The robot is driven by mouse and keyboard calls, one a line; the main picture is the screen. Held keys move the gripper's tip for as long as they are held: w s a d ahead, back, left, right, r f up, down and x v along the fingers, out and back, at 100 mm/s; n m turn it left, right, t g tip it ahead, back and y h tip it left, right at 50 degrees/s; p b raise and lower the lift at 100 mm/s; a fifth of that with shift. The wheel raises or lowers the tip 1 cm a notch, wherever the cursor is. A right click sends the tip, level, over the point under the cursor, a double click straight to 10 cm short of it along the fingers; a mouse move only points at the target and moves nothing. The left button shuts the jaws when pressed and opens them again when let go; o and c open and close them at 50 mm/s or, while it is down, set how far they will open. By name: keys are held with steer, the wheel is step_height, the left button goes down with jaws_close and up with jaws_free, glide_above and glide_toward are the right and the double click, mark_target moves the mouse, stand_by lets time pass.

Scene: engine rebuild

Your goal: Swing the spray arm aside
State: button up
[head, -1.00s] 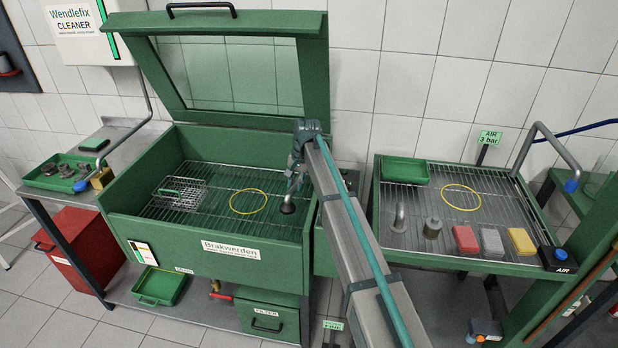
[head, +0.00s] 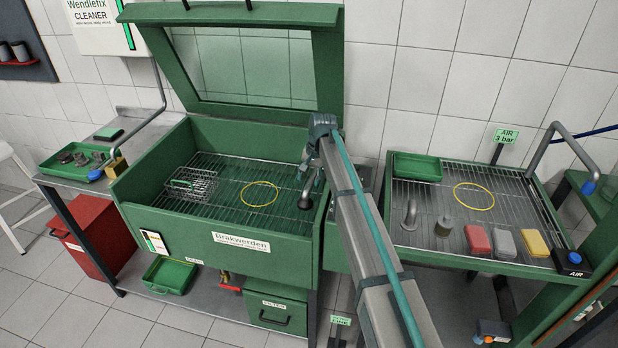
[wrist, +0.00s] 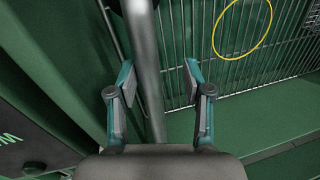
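The spray arm is a grey tube (wrist: 143,40) running top to bottom through the middle of the wrist view, with a dark round end at the top edge. In the head view its dark round nozzle (head: 305,203) hangs over the right side of the green wash basin's grate. My gripper (wrist: 157,78) is open. Its two teal-and-grey fingers stand on either side of the tube, with a visible gap at the right finger; whether the left finger touches it I cannot tell. In the head view my own arm largely hides the gripper.
The wash basin (head: 215,247) has its windowed lid (head: 240,15) raised. A wire basket (head: 190,184) and a yellow ring (head: 259,194) lie on its grate. To the right stands a bench (head: 470,260) with a green tray (head: 417,167), coloured blocks and an air pipe.

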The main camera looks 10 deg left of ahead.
steer(key=shift+r, duration=0.15)
step_height(320, 180, up, 12)
steer(key=d, duration=0.2)
steer(key=shift+s+d+f, duration=0.15)
steer(key=shift+s+f, duration=0.05)
stand_by(0.6)
